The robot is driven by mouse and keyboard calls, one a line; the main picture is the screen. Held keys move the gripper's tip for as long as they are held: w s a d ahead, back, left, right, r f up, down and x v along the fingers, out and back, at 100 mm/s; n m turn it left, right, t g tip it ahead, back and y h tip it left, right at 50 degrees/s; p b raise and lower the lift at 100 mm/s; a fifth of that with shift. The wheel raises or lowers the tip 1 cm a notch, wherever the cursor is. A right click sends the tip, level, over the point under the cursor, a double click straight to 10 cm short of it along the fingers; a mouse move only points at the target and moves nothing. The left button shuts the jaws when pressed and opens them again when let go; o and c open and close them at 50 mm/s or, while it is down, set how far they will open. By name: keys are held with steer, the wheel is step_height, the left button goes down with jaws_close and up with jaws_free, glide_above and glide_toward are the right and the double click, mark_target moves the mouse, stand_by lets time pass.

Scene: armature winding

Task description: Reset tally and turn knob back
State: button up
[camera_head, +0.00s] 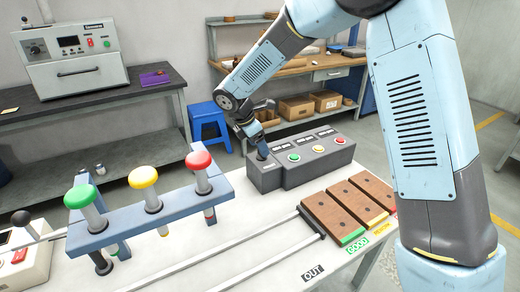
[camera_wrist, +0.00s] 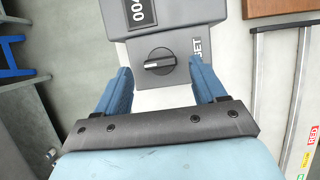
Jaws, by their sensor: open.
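The grey control box (camera_head: 310,165) stands on the white table, with green (camera_head: 293,157), yellow (camera_head: 318,149) and red (camera_head: 340,141) buttons and small dark displays along its top. In the wrist view a black knob (camera_wrist: 159,62) sits on the grey box face, its white mark toward the left. A counter display (camera_wrist: 141,11) above it reads 004, cut off by the frame edge. My gripper (camera_wrist: 160,70) is open, its blue fingers on either side of the knob, apart from it. In the head view my gripper (camera_head: 261,151) is over the box's left end and hides the knob.
A blue rack (camera_head: 160,212) with green, yellow and red knobbed plungers stands left of the box. Brown blocks (camera_head: 345,205) lie by the GOOD label at right. Rails run across the table front. A blue stool (camera_head: 207,120) stands behind.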

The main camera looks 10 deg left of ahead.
steer(key=shift+x, duration=1.3)
steer(key=shift+a, duration=0.1)
steer(key=c, duration=1.1)
